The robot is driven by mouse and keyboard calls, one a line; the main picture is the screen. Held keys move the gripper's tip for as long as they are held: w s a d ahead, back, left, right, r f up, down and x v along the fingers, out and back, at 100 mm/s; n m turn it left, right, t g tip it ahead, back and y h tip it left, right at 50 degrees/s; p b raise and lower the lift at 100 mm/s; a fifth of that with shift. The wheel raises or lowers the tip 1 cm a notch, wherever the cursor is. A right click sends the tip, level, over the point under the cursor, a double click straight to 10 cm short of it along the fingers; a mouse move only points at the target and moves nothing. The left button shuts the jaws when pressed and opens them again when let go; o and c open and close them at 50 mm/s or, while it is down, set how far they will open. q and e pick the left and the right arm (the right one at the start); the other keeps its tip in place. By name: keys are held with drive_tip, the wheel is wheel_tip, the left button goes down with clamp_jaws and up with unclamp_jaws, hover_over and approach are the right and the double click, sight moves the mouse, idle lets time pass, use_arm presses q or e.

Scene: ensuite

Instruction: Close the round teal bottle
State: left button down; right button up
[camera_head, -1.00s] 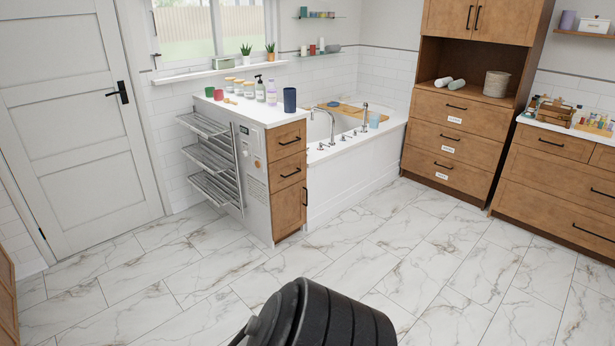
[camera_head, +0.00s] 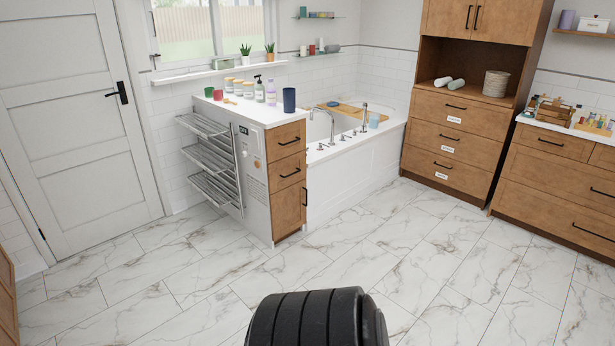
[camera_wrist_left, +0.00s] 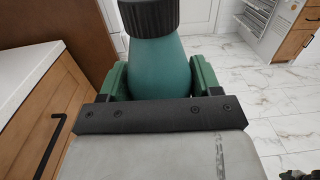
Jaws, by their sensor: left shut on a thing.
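The round teal bottle (camera_wrist_left: 157,68) is in the left wrist view, with a rounded body narrowing upward. A black ribbed cap (camera_wrist_left: 149,17) sits at its top, cut off by the upper picture edge. I cannot tell how tightly it is on. My left gripper (camera_wrist_left: 160,88) is shut on the bottle, with one green finger on each side. The bottle's lower part is hidden behind the gripper's dark bar. The head view shows neither this bottle nor my grippers clearly.
In the left wrist view, a white-topped wooden cabinet (camera_wrist_left: 40,105) stands close on the left. In the head view, marble floor (camera_head: 160,275) lies open before a counter (camera_head: 260,112) with bottles and cups, a bathtub (camera_head: 352,170) and wooden drawers (camera_head: 455,140). A door (camera_head: 75,110) is at left.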

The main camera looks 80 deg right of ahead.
drive_tip(key=shift+s+d, duration=0.15)
drive_tip(key=shift+s, duration=0.75)
